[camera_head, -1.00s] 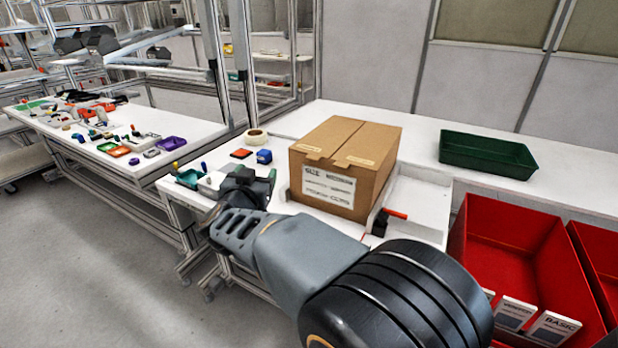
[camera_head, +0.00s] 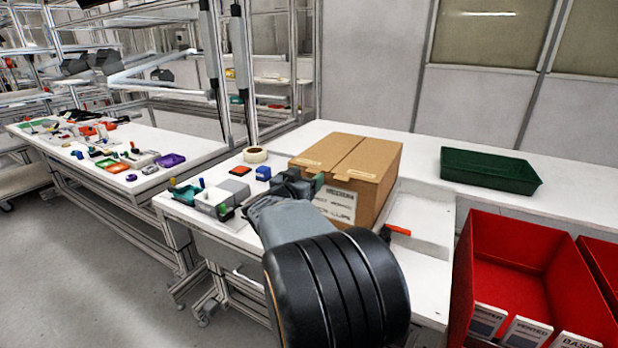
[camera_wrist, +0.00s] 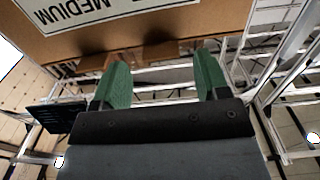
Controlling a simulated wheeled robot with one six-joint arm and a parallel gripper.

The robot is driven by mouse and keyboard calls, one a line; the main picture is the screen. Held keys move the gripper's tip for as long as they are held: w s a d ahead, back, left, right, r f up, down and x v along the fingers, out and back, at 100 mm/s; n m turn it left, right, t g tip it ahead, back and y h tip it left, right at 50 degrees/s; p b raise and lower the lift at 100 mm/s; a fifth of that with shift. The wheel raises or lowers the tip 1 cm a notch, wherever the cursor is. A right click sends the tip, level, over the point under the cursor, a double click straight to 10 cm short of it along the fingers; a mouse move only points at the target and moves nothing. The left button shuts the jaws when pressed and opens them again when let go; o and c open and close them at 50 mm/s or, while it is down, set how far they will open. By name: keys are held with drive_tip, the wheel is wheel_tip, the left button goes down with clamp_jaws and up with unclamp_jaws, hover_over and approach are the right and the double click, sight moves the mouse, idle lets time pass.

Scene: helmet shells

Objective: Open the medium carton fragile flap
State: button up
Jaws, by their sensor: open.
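The medium carton (camera_head: 370,170) is a closed brown box on the white bench, with a centre seam along its top and a white label on its front. In the wrist view the carton (camera_wrist: 215,40) fills the top, its "MEDIUM" label upside down. Two brown flap tabs (camera_wrist: 160,52) stick out at its lower edge. My gripper (camera_head: 303,182) is at the carton's left front side and hides part of it. In the wrist view my gripper (camera_wrist: 160,64) is open, its green fingers spread below the tabs. Whether a fingertip touches the carton I cannot tell.
A green tray (camera_head: 488,170) stands right of the carton on the bench. Red bins (camera_head: 520,265) stand at the front right. A tape roll (camera_head: 255,154), a blue item (camera_head: 263,173) and a teal tray (camera_head: 186,194) lie left of the carton. Bench is clear behind it.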

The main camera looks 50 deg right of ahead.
drive_tip(key=shift+x, duration=1.15)
